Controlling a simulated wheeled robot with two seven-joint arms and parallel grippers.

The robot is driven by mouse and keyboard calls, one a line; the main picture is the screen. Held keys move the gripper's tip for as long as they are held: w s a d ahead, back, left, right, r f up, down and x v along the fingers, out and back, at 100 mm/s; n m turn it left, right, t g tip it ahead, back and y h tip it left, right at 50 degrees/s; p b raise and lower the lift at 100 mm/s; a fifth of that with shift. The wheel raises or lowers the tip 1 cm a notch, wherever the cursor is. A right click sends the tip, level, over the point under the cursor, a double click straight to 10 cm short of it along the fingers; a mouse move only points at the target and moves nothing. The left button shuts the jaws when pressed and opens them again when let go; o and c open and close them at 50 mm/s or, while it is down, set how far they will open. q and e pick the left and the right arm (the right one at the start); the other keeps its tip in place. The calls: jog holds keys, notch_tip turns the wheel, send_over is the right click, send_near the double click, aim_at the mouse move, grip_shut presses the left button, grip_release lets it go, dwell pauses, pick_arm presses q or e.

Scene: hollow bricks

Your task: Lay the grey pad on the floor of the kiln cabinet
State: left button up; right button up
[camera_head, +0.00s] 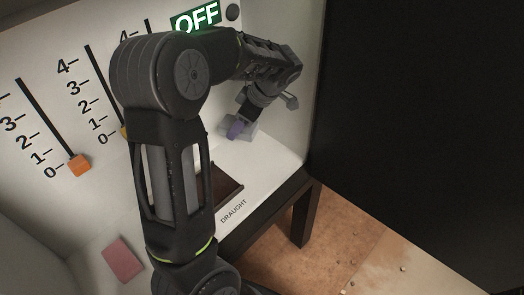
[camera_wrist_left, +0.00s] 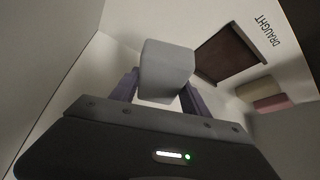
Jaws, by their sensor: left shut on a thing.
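My left gripper (camera_head: 237,130) is at the far right corner of the white kiln cabinet (camera_head: 268,160), close over its floor. In the left wrist view its purple fingers (camera_wrist_left: 160,92) are shut on the grey pad (camera_wrist_left: 167,62), a block with rounded edges. In the head view a bit of grey shows around the fingertips, but the pad is hard to make out there. Whether the pad touches the floor, I cannot tell. My right gripper is in neither view.
A dark recess (camera_head: 229,186) lies in the cabinet floor beside the word DRAUGHT. A pink pad (camera_head: 123,259) lies front left; a beige pad (camera_wrist_left: 252,88) lies beside it in the wrist view. The back panel has sliders with an orange knob (camera_head: 79,165) and a lit OFF sign (camera_head: 196,18).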

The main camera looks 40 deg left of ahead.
pick_arm(q)
jog(key=shift+f, duration=0.1)
send_over(237, 155)
jog(key=d, duration=0.2)
jog(key=f, duration=0.6)
jog(key=shift+w+b, duration=0.35)
jog(key=shift+f, duration=0.1)
jog(key=shift+a+f, duration=0.1)
jog(key=shift+f, duration=1.75)
jog(key=shift+f+b, duration=0.3)
jog(key=shift+b, duration=0.3)
jog(key=o, duration=1.4)
jog(key=shift+r, duration=0.1)
jog(key=shift+c, duration=0.2)
jog(key=shift+r, duration=0.1)
